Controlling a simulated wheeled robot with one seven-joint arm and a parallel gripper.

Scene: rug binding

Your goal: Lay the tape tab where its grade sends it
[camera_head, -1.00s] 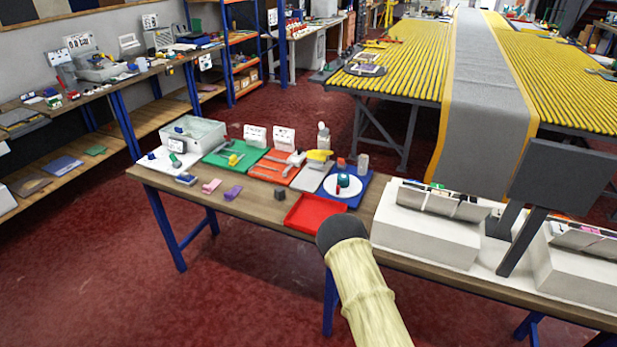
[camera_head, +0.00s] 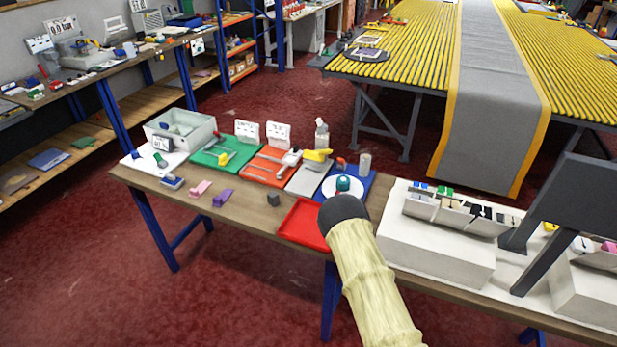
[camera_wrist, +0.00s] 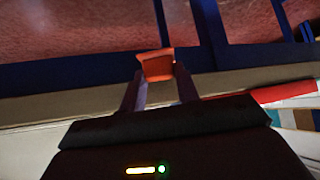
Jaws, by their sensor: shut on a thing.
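In the wrist view my gripper (camera_wrist: 159,88) is shut on a small orange tab (camera_wrist: 157,64), held at its fingertips. I cannot read any grade mark on it. In the head view the arm's dark end covers the gripper and the tab, beside the red tray (camera_head: 302,222). To the right stands a white block (camera_head: 436,246) with a slanted row of compartments (camera_head: 455,215) showing blue, green and dark pieces. A second white block (camera_head: 590,287) with similar compartments (camera_head: 597,257) is farther right, partly cut off.
A dark grey panel (camera_head: 585,205) on a slanted post rises between the blocks and hides part of them. Left on the table lie a dark cube (camera_head: 273,199), a purple piece (camera_head: 222,198), a pink piece (camera_head: 200,189) and several coloured mats with tools. The front-left wood is mostly clear.

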